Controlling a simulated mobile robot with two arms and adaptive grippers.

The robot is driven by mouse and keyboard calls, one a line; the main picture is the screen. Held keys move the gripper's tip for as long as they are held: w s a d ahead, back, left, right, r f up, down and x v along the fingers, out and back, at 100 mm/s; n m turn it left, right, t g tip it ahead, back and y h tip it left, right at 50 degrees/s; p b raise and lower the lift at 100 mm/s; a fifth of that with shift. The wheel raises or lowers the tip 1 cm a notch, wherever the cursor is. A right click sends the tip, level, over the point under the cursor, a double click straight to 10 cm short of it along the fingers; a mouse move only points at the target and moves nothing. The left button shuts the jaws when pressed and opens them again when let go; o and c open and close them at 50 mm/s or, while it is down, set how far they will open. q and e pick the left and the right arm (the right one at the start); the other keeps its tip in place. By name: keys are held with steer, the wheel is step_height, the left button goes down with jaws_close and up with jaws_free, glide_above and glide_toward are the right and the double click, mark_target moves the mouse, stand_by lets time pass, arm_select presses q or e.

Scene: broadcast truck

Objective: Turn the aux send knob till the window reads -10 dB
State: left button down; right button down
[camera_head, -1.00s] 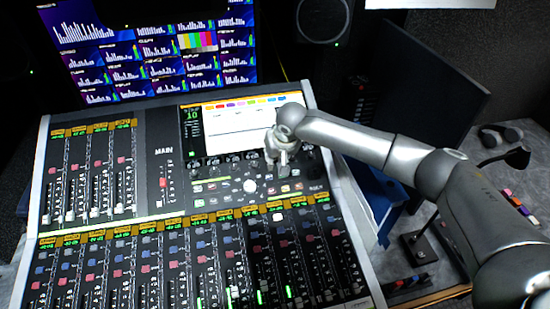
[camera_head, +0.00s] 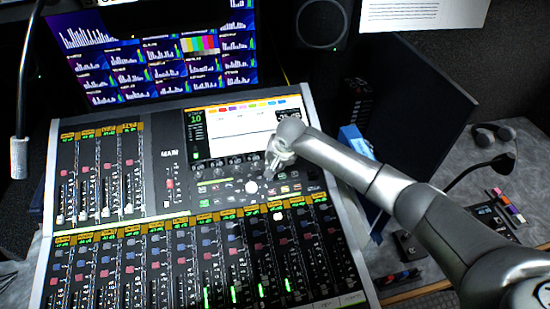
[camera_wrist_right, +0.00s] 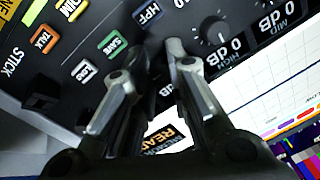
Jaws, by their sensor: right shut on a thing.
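My right gripper (camera_head: 272,172) reaches down onto the mixing console (camera_head: 334,215) just below its screen (camera_head: 228,132). In the right wrist view its two fingers (camera_wrist_right: 156,58) are closed around a dark knob on the panel. The knob is mostly hidden between the fingertips, so its pointer cannot be read. A large dark readout (camera_head: 289,115) sits at the screen's right edge, too small to read surely. My left gripper is not in view.
A neighbouring knob (camera_wrist_right: 216,29) lies close to the fingers, with a 0 dB window (camera_wrist_right: 226,49) beside it. TALK (camera_wrist_right: 43,39) and SAVE (camera_wrist_right: 113,44) buttons lie on the other side. A gooseneck (camera_head: 20,100) hangs at the left, and a dark panel (camera_head: 425,120) stands right of the console.

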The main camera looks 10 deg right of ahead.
stand_by(0.4)
steer(key=c, duration=1.4)
jaws_free()
steer(key=shift+o, duration=0.2)
steer(key=shift+f, duration=0.1)
